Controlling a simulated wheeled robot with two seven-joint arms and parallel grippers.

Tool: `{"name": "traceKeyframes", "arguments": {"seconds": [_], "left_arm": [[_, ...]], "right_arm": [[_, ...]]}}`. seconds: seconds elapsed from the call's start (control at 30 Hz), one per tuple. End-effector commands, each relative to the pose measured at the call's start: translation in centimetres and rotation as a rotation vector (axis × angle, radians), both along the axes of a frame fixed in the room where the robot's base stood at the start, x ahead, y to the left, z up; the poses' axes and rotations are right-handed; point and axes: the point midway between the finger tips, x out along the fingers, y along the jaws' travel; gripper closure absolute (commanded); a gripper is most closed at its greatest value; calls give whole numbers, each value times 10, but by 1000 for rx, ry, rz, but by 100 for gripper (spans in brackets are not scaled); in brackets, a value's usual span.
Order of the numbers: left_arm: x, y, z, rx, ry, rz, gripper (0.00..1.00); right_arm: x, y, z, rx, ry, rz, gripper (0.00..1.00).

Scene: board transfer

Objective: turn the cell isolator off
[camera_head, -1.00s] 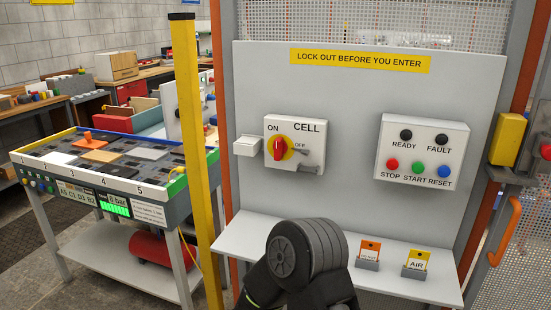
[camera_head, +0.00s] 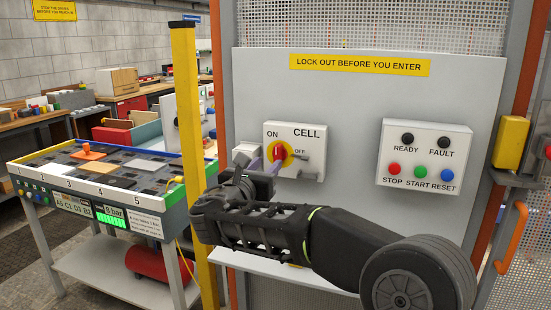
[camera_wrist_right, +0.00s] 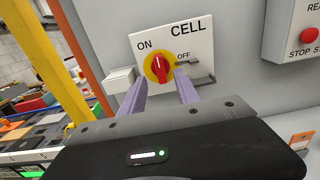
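The cell isolator is a white box (camera_head: 311,140) on the grey panel, marked CELL, ON and OFF. Its red handle (camera_head: 278,152) sits on a yellow disc and stands roughly upright, away from the OFF mark at its right. The handle also shows in the right wrist view (camera_wrist_right: 159,69). My right gripper (camera_head: 267,160) is in front of the isolator. In the right wrist view its two pale purple fingers (camera_wrist_right: 160,82) are apart, one on each side of the handle's lower part. I cannot tell whether they touch it. My left gripper is not in view.
A control box (camera_head: 424,157) with STOP, START and RESET buttons is right of the isolator. A small light block (camera_head: 245,152) sticks out at its left. A yellow post (camera_head: 187,110) and a board table (camera_head: 150,200) stand farther left. Tags on a shelf are largely hidden in the head view.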

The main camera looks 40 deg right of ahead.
Motion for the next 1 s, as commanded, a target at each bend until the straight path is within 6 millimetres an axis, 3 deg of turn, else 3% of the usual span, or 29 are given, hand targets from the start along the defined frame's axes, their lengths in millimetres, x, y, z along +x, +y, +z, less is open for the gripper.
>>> {"name": "traceKeyframes", "arguments": {"seconds": [0.27, 0.7, 1.0], "left_arm": [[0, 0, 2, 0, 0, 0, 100], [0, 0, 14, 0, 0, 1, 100], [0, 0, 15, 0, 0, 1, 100]], "right_arm": [[5, -6, -1, 3, 2, 0, 62], [39, -57, -1, 5, 2, -1, 62], [45, -64, -2, 4, 1, 2, 62]]}}
